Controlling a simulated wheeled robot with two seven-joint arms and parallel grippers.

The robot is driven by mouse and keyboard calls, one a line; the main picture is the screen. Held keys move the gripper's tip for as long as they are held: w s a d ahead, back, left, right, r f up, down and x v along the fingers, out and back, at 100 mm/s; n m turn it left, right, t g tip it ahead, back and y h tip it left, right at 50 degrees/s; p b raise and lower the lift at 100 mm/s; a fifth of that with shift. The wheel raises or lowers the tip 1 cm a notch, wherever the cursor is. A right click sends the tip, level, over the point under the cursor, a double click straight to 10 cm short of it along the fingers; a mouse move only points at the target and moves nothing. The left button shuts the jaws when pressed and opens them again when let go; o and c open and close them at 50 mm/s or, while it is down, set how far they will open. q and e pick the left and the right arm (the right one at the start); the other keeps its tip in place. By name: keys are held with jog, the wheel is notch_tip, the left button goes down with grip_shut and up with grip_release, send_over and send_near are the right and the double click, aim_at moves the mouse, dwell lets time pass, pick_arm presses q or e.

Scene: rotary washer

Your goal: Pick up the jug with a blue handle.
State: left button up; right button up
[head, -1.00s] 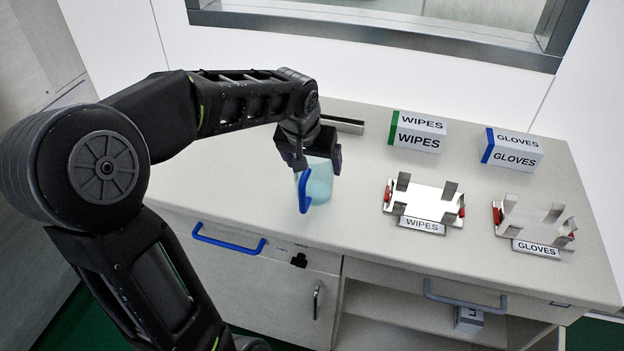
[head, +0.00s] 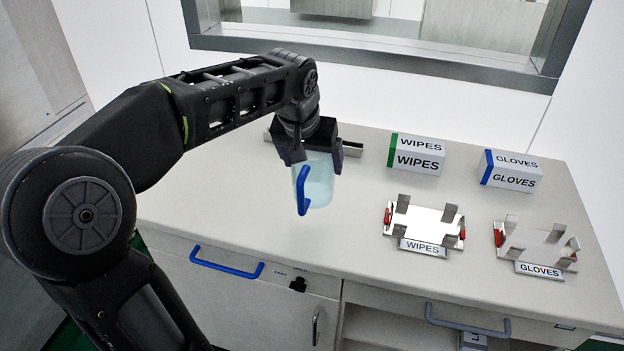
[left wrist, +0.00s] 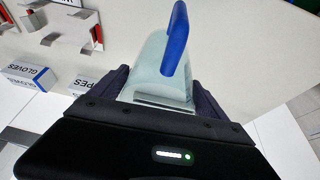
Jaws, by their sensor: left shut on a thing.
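The jug (head: 318,178) is pale, translucent blue-green with a blue handle (head: 302,190) facing the front. My left gripper (head: 309,158) comes down from above and is shut on the jug's upper part, one finger on each side. In the left wrist view, the jug (left wrist: 150,68) sits between the two dark fingers, and its blue handle (left wrist: 176,40) points away from the palm. The jug hangs upright over the counter; the exact gap beneath it is hard to tell. My right gripper is not in view.
The counter (head: 250,215) holds a WIPES box (head: 417,155), a GLOVES box (head: 511,171), a WIPES holder (head: 424,222) and a GLOVES holder (head: 535,245) to the right. A metal bar (head: 351,149) lies behind my gripper. A blue drawer handle (head: 226,264) juts out in front.

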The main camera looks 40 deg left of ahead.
pick_arm(q)
jog(key=shift+r, duration=1.7)
